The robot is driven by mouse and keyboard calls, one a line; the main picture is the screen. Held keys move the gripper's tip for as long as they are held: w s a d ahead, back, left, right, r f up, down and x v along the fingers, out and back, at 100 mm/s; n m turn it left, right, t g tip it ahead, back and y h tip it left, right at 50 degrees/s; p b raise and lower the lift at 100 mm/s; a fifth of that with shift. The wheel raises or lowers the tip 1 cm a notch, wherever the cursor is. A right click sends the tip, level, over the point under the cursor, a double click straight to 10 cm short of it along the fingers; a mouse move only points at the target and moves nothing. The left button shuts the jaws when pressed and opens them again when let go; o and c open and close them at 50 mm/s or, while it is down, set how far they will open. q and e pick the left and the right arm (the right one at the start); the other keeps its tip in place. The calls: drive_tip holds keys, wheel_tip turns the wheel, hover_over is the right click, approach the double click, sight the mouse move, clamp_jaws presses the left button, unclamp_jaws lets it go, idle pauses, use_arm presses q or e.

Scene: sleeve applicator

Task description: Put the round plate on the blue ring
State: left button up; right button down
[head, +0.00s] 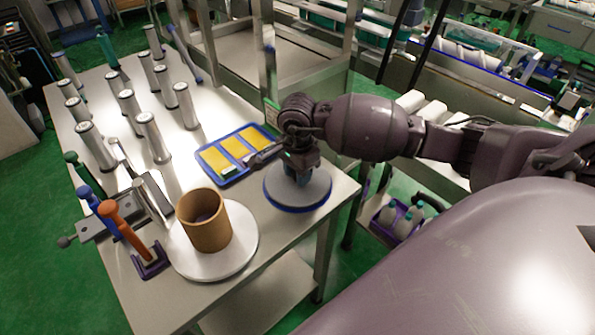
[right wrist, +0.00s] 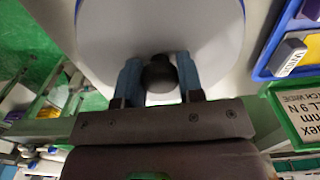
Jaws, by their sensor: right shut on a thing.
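The round plate (head: 320,187) is a grey disc at the right end of the table, with a dark knob (right wrist: 159,74) in its middle. The blue ring (head: 296,209) shows as a thin blue edge around and under the plate; most of it is hidden. The plate appears to lie on or just over the ring; I cannot tell if a small gap is left. My right gripper (head: 299,174) is above the plate, its blue fingers shut on the knob, as the right wrist view (right wrist: 160,80) also shows. My left gripper is not in view.
A blue tray (head: 232,178) with yellow pads lies just left of the plate. A brown cylinder (head: 206,222) stands on a white disc (head: 185,258) at the front. Several metal cylinders (head: 150,135) and coloured-handled tools (head: 118,215) fill the table's left. The table's right edge is close.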

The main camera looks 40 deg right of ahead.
drive_tip(key=shift+f, duration=0.2)
drive_tip(key=c, duration=0.8)
unclamp_jaws()
drive_tip(key=shift+o, duration=0.2)
drive_tip(key=shift+r, duration=0.2)
wheel_tip(320, 180, up, 12)
drive_tip(key=p, duration=0.1)
